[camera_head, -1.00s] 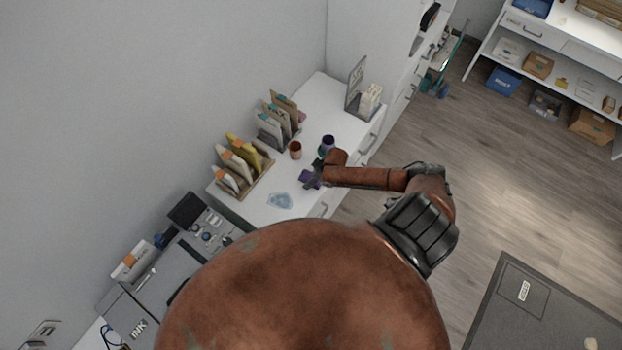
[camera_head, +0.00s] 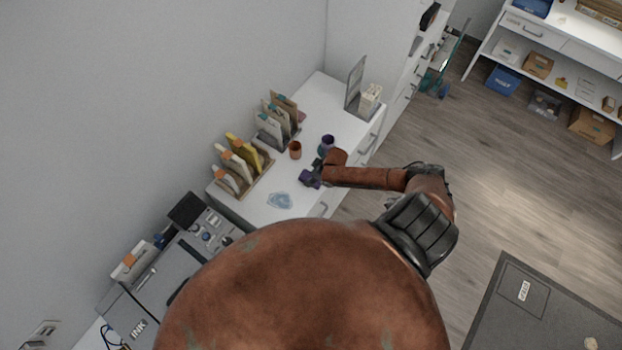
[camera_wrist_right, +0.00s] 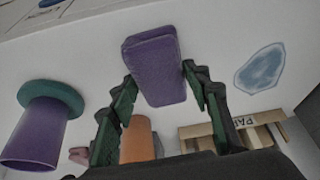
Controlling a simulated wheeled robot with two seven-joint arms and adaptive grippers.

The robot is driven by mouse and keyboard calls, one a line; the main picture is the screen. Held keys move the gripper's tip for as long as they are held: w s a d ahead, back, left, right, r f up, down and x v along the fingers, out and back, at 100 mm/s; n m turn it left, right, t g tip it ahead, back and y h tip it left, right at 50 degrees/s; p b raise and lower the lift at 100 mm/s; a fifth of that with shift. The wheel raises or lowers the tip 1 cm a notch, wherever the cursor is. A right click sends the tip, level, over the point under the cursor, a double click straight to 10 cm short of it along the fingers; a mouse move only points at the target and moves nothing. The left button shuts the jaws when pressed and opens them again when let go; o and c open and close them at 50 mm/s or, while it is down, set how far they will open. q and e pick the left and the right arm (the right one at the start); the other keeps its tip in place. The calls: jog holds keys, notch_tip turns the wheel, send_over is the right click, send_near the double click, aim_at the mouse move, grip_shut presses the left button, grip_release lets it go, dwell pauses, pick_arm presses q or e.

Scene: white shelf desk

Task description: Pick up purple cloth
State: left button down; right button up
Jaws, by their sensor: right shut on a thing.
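The purple cloth (camera_wrist_right: 155,68) is a folded, block-like piece between the fingertips of my right gripper (camera_wrist_right: 158,82) in the right wrist view. The fingers are shut on its two sides. In the head view the cloth (camera_head: 309,180) is a small purple patch at the end of my right arm, over the white desk, and my right gripper (camera_head: 316,170) is partly hidden by the wrist. I cannot tell whether the cloth touches the desk top. My left gripper is not in view.
A purple cup with a teal rim (camera_wrist_right: 45,125) and an orange cup (camera_wrist_right: 138,140) stand close by on the desk (camera_head: 245,207). A pale blue translucent piece (camera_head: 279,200) lies nearby. File holders (camera_head: 243,165) line the wall side. A grey holder (camera_head: 355,85) stands at the far end.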

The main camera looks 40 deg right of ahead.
aim_at(309, 176)
jog(key=shift+r, duration=0.5)
notch_tip(309, 176, up, 2)
jog(key=shift+r, duration=0.2)
jog(key=s+r, duration=0.2)
jog(key=s+a+r, duration=0.1)
jog(key=s+r, duration=0.1)
jog(key=r, duration=0.1)
jog(key=shift+s+a, duration=0.1)
jog(key=shift+s, duration=0.2)
jog(key=s+a+r, duration=0.1)
jog(key=s+r, duration=0.1)
jog(key=s, duration=0.2)
jog(key=s+a+r+b, duration=0.1)
jog(key=s+r, duration=0.1)
jog(key=s, duration=0.3)
jog(key=shift+a+r, duration=0.2)
jog(key=shift+r, duration=0.1)
